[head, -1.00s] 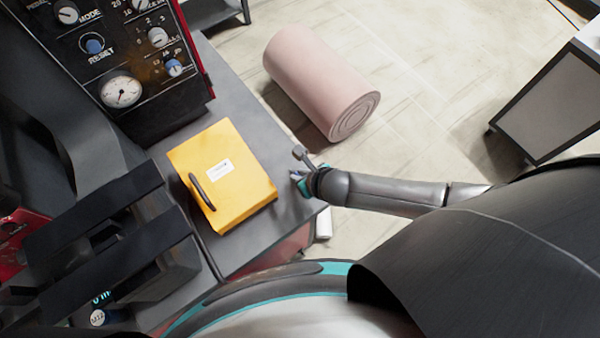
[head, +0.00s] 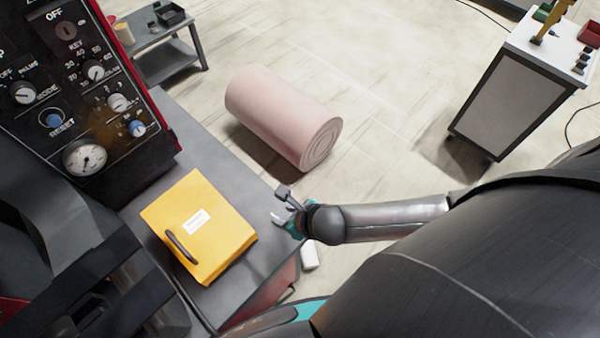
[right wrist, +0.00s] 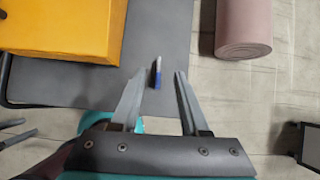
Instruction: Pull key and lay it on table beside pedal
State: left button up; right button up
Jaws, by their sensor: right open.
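My right gripper (head: 281,205) is open by the table's right edge, right of the pedal. In the right wrist view a small blue and pale object (right wrist: 157,74), perhaps the key, shows between the open fingertips (right wrist: 160,75), apparently touching neither.
A pink roll (head: 285,115) lies on the floor beyond the table. A white-topped cabinet (head: 520,95) stands at the right, and a small grey side table (head: 165,50) at the top left. Bare table surrounds the pedal's far and right sides.

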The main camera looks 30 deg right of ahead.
jog(key=p+v, duration=0.1)
jog(key=v, duration=0.7)
jog(key=shift+s+r, duration=0.2)
jog(key=shift+r, duration=0.1)
